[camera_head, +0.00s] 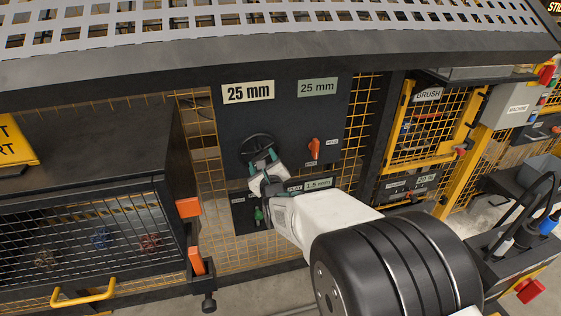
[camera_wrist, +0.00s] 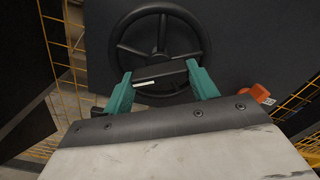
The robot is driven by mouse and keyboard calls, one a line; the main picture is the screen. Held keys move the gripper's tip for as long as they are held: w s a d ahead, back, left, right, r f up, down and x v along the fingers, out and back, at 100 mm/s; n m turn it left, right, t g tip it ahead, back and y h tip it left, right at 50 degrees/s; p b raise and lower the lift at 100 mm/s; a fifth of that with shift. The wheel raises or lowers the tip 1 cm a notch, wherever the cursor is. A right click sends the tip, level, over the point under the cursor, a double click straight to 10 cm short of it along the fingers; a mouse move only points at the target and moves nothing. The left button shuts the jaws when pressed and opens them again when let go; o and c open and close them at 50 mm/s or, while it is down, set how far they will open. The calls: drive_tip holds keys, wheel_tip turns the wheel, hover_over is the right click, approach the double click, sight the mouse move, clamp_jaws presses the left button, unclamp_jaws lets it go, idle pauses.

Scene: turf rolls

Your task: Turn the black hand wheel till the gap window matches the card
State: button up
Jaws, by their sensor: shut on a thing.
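The black hand wheel (camera_head: 256,144) is on a dark upright panel, and it fills the upper middle of the wrist view (camera_wrist: 160,17). My gripper (camera_head: 264,163) is at the wheel's lower part. Its teal fingers (camera_wrist: 160,84) stand apart, shut on the wheel; the exact contact is hard to see. A cream card (camera_head: 248,92) above the wheel reads 25 mm in bold. The greenish gap window (camera_head: 318,87) to its right also reads 25 mm.
An orange lever (camera_head: 314,148) sits right of the wheel on the same panel. Below is a smaller panel with a 1.5 mm label (camera_head: 319,184) and a green handle (camera_head: 259,214). Yellow mesh and a dark mesh-fronted cabinet (camera_head: 90,165) stand left.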

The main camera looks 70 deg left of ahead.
idle(0.4)
drive_tip(key=o, duration=1.4)
drive_tip(key=d, duration=0.5)
drive_tip(key=s+d, duration=0.1)
drive_tip(key=d, duration=0.1)
drive_tip(key=shift+d, duration=0.4)
